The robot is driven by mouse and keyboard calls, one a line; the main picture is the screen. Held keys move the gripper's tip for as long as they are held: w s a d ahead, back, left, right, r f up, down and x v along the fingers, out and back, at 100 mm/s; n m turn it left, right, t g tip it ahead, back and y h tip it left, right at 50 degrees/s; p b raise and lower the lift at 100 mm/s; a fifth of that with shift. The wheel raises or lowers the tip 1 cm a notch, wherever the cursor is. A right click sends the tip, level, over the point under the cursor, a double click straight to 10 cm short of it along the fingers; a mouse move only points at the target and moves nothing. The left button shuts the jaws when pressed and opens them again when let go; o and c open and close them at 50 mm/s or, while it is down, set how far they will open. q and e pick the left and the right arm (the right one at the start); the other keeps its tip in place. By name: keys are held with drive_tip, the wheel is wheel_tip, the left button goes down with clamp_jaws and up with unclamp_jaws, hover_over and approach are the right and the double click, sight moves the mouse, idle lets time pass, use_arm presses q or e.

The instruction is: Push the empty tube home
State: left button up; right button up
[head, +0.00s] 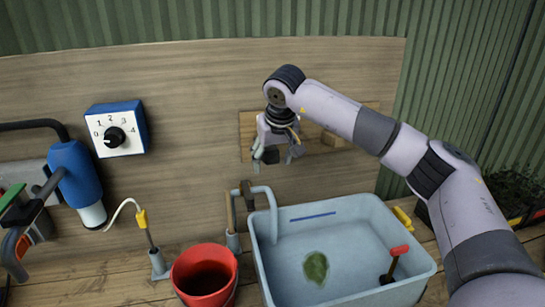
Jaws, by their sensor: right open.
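My right gripper (277,158) hangs fingers down in front of a wooden plate (314,118) on the upright backboard. Its fingers are apart, and a dark shape shows between them that I cannot make out as a held thing. The gripper and its wrist hide part of the plate. A wooden block (334,140) sticks out from the plate to the right of the gripper. I cannot make out an empty tube for certain; it may be hidden behind the gripper. My left gripper is not in view.
A pale blue basin (408,232) with a green leaf shape (315,267) and a red-handled tool (397,258) stands below. A red bucket (228,282) is left of it. A blue dial box (116,128) and blue cylinder (76,174) are at left.

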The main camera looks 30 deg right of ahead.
drive_tip(key=shift+c, duration=0.4)
drive_tip(key=c, duration=1.2)
drive_tip(key=shift+o, duration=0.2)
drive_tip(key=shift+w+d+p, duration=0.1)
drive_tip(key=shift+w+p, duration=0.3)
drive_tip(key=shift+p, duration=0.05)
drive_tip(key=o, duration=1)
drive_tip(key=shift+w+f, duration=0.15)
drive_tip(key=shift+w, duration=0.05)
drive_tip(key=shift+o, duration=1)
drive_tip(key=shift+s, duration=0.1)
